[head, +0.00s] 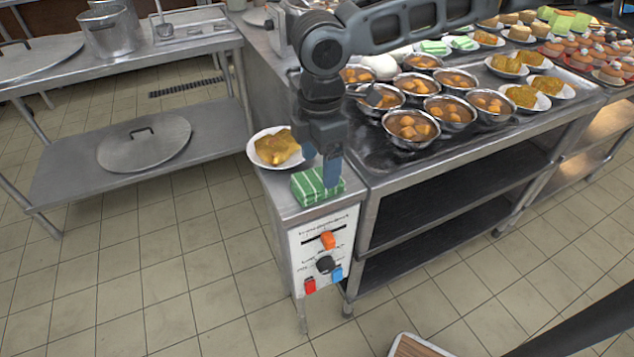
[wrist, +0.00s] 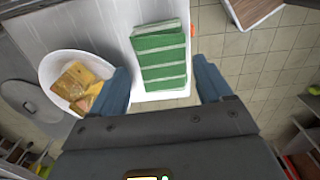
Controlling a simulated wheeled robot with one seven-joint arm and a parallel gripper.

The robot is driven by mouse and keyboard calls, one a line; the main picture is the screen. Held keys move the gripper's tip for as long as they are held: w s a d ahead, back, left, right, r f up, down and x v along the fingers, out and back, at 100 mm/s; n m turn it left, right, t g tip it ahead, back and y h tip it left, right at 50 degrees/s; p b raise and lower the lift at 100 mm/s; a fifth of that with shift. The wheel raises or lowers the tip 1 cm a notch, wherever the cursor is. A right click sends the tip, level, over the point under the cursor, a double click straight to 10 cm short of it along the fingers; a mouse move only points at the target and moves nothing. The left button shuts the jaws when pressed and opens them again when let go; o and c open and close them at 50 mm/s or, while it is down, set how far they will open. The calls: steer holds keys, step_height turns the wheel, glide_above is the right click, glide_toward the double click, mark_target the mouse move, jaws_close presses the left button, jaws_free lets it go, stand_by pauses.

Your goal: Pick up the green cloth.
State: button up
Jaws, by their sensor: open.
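The green cloth (head: 312,187) is folded, with pale stripes, and lies on the narrow metal counter end above the control panel. It also shows in the wrist view (wrist: 160,62). My gripper (head: 322,166) is over the cloth in the head view, pointing down and hiding part of it. In the wrist view my gripper (wrist: 163,88) has its two blue fingers wide apart, with the cloth ahead of and between them. Nothing is held. I cannot tell whether the fingers touch the cloth.
A white plate (head: 256,151) with yellow food sits just behind the cloth, close to a finger in the wrist view. Metal bowls of food (head: 411,127) stand on the counter to the right. A control panel (head: 322,258) is below. A steel table (head: 75,170) is at left.

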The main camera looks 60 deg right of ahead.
mark_target(317, 177)
steer(key=shift+a+f, duration=0.15)
steer(key=shift+f, duration=0.85)
steer(key=shift+a+f, duration=0.15)
steer(key=shift+f, duration=0.8)
steer(key=shift+c, duration=0.3)
steer(key=c, duration=0.7)
steer(key=shift+o, duration=0.2)
steer(key=shift+r, duration=0.15)
steer(key=shift+r, duration=0.55)
step_height(317, 177, up, 3)
steer(key=shift+f, duration=0.1)
steer(key=s+d+r, duration=0.2)
steer(key=d, duration=0.1)
steer(key=s+d+r, duration=0.2)
steer(key=d, duration=0.1)
steer(key=s+d+r, duration=0.3)
steer(key=shift+d, duration=0.2)
